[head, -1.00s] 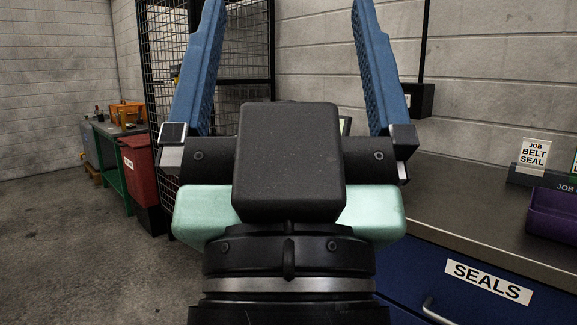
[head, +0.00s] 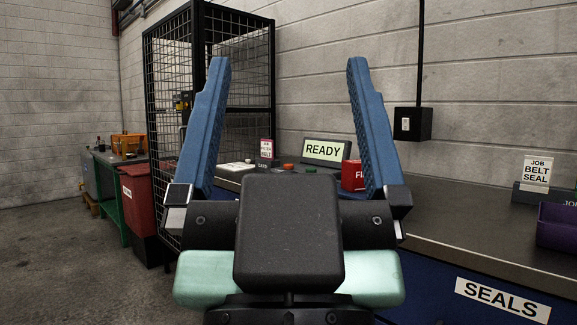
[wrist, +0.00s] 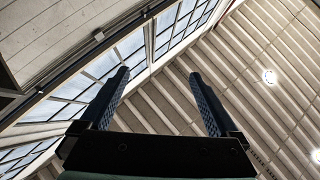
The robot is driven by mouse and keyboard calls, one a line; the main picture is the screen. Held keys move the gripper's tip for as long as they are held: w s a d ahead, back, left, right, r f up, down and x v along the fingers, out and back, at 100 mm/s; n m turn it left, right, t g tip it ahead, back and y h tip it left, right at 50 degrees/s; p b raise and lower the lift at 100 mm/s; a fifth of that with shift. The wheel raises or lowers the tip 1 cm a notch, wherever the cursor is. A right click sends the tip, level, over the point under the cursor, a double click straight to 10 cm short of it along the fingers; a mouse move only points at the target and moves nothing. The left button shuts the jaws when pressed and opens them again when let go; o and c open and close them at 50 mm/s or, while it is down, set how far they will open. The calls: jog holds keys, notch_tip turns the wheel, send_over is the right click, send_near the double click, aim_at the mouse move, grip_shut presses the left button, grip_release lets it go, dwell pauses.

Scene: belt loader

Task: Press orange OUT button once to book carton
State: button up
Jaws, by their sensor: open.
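A small orange button (head: 288,166) sits on the far part of the counter, seen between my fingers in the head view. A green button (head: 309,170) is just right of it, and a display reading READY (head: 325,150) stands behind them. Lettering on the buttons is too small to read. My gripper (head: 287,65) is open and empty, fingers pointing up, in front of the counter and apart from the buttons. In the wrist view my gripper (wrist: 160,75) has only ceiling and windows beyond it. I cannot make out a carton.
A red box (head: 352,175) is partly hidden behind my right finger. A job card (head: 266,148) and a white flat item (head: 236,167) are left of the buttons. A purple bin (head: 557,227) stands at the right. A mesh cage (head: 165,120) and red bin (head: 140,200) are at the left.

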grip_shut()
dwell(1.5)
